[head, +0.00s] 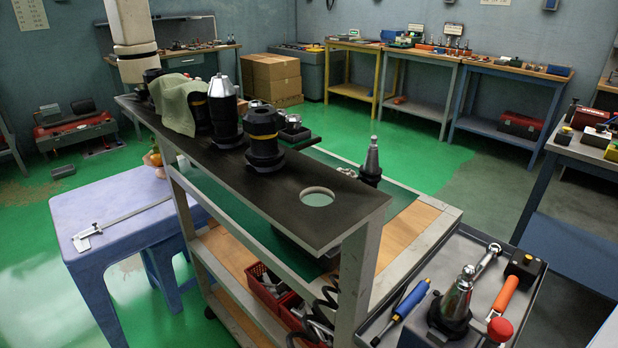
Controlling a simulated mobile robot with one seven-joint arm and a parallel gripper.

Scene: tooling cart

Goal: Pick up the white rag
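The white rag (178,103) is a pale, slightly greenish crumpled cloth. It lies draped in a raised heap at the far left end of the dark top shelf of the tooling cart (345,207). A black tool holder with a silver cone (223,108) stands close against its right side. A white link of my arm (131,38) comes down from the top edge, just left of and behind the rag. Dark parts below the link are small and partly hidden by the rag. I cannot make out gripper fingers or whether they touch the cloth.
Another black tool holder (264,137) stands nearer on the shelf, by a round hole (317,197). A lavender stool (130,217) with a caliper (120,222) is at left. A grey tray of tools (400,300) is at front right. Green floor lies open behind.

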